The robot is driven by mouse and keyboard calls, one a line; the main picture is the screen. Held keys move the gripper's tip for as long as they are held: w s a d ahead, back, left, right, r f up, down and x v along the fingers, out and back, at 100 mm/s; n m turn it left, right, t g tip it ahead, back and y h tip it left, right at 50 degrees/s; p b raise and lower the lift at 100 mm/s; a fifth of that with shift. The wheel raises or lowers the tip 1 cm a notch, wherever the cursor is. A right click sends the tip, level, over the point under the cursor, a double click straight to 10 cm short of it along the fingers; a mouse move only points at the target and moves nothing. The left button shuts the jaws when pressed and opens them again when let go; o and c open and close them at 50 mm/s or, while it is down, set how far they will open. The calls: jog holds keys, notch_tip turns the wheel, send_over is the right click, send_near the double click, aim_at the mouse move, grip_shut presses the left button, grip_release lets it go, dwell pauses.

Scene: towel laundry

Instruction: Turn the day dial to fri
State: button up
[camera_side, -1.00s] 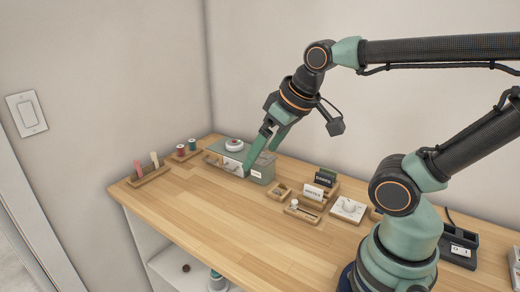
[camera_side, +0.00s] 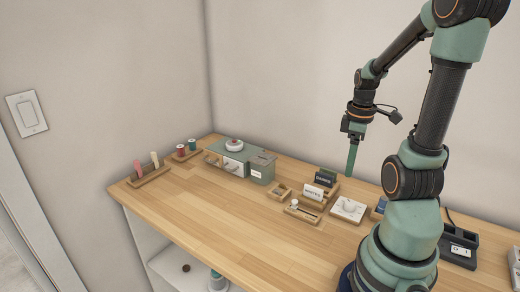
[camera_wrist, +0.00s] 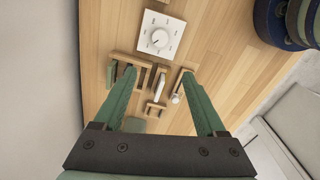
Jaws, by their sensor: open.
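The day dial is a white square plate (camera_side: 348,209) with a round white knob, lying on the bench right of the small wooden holders. In the wrist view the dial (camera_wrist: 160,35) is near the top centre, with small marks around the knob that are too small to read. My gripper (camera_side: 351,172) hangs in the air above and behind the dial in the side view, pointing down. In the wrist view my gripper (camera_wrist: 162,75) has its two green fingers spread wide and nothing between them. It is apart from the dial.
Wooden holders with dark and white cards (camera_side: 322,180) stand left of the dial. A small wooden tray with a slider (camera_side: 303,210) is beside it. A green-grey box (camera_side: 262,167) stands further left. The bench front (camera_side: 240,215) is clear.

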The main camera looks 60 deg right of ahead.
aim_at(350, 203)
jog(key=f, duration=0.4)
jog(key=s+f, duration=0.1)
jog(key=f, duration=0.3)
jog(key=d+f, duration=0.1)
jog(key=f, duration=0.4)
jog(key=shift+s, duration=0.4)
grip_shut()
